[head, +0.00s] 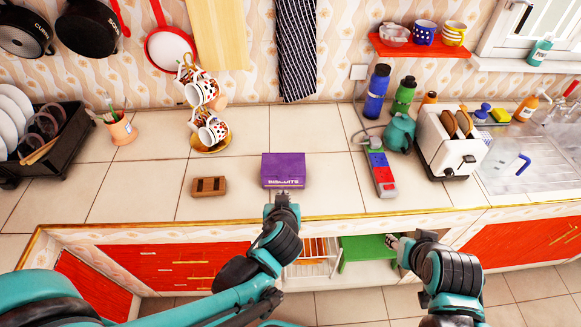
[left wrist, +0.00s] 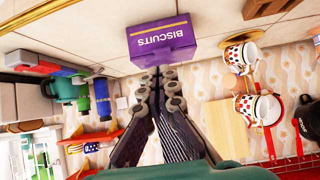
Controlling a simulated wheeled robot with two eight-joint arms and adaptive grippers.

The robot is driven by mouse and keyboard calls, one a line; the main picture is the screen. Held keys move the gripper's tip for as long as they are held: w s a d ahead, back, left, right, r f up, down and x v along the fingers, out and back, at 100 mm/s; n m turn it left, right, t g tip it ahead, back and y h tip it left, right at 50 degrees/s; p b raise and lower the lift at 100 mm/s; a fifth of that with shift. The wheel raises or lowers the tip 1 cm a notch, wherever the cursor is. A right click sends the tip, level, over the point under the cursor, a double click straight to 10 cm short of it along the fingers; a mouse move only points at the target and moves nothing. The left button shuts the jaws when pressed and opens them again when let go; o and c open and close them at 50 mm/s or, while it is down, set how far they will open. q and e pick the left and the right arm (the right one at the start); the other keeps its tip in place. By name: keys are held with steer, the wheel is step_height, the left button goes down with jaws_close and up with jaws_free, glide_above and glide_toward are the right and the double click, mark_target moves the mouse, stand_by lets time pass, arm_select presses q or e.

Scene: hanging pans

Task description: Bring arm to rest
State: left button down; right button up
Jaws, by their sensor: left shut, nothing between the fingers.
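My left gripper (head: 283,203) is in front of the counter's front edge, just nearer to me than the purple biscuits box (head: 284,170). Its fingers are shut with nothing between them. In the left wrist view, the left fingertips (left wrist: 157,76) point toward the biscuits box (left wrist: 160,42), which stays on the counter. My right gripper (head: 393,240) is in front of the counter, near the green stool-like thing under it. It is small and partly hidden by its own arm, so I cannot tell whether it is open.
Two pans (head: 88,28) and a red-rimmed pan (head: 170,48) hang on the wall. On the counter stand a mug rack (head: 210,140), a small wooden block (head: 209,187), a toaster (head: 452,145), bottles and a dish rack (head: 50,150). The counter's front edge (head: 130,223) lies close to both arms.

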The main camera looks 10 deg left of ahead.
arm_select(q)
steer(key=s+a+r+m+g+h+b, duration=0.1)
steer(key=s+a+m+g+h+b, duration=0.1)
steer(key=s+a, duration=0.3)
steer(key=s+g+b, duration=0.1)
steer(key=s, duration=0.3)
steer(key=shift+m+g+b, duration=0.3)
steer(key=shift+b, duration=0.05)
